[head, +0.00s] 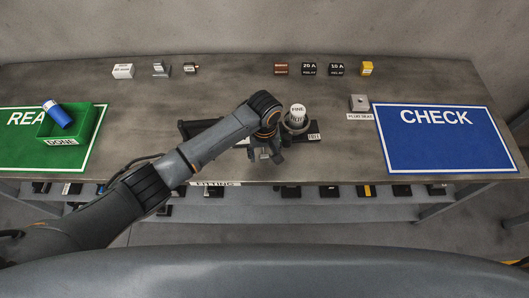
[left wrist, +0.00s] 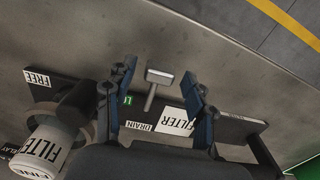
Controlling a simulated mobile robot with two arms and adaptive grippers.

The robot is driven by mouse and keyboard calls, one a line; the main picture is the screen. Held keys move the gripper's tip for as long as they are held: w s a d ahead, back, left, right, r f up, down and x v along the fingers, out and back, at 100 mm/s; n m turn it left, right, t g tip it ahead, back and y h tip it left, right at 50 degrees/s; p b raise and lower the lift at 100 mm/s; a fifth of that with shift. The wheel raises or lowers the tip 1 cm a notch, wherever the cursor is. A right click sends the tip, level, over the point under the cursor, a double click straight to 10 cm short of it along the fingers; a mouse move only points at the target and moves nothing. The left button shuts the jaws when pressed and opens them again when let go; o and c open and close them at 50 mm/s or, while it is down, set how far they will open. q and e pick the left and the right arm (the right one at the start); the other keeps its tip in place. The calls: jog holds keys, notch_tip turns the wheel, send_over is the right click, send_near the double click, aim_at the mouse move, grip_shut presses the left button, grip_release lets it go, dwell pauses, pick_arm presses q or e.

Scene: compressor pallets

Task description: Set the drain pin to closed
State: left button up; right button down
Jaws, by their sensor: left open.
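The drain pin (left wrist: 151,92), a grey T-shaped handle, shows in the left wrist view above the DRAIN label (left wrist: 138,127) on the dark pallet. A small green marking (left wrist: 127,100) is beside it. My left gripper (left wrist: 158,74) is open, its fingers on either side of the pin; I cannot tell whether they touch it. In the head view the left gripper (head: 267,154) points down at the table's front part, and my arm hides the pin and much of the pallet. My right gripper is not in view.
A white filter canister (head: 297,115) stands just right of the gripper; it also shows in the left wrist view (left wrist: 45,147). A green bin (head: 85,123) with a blue cylinder is left, a blue CHECK mat (head: 440,160) right. Small parts line the table's back.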

pick_arm(q)
jog(key=shift+f, duration=0.15)
jog(key=shift+c, duration=0.4)
grip_shut()
jog(key=shift+w+a+b, duration=0.15)
jog(key=shift+w+b, duration=0.4)
jog(key=shift+w, duration=0.95)
jog(key=shift+w+a+b, duration=0.1)
jog(key=shift+w+b, duration=0.45)
jog(key=shift+w, duration=0.9)
jog(key=shift+o, duration=0.4)
grip_release()
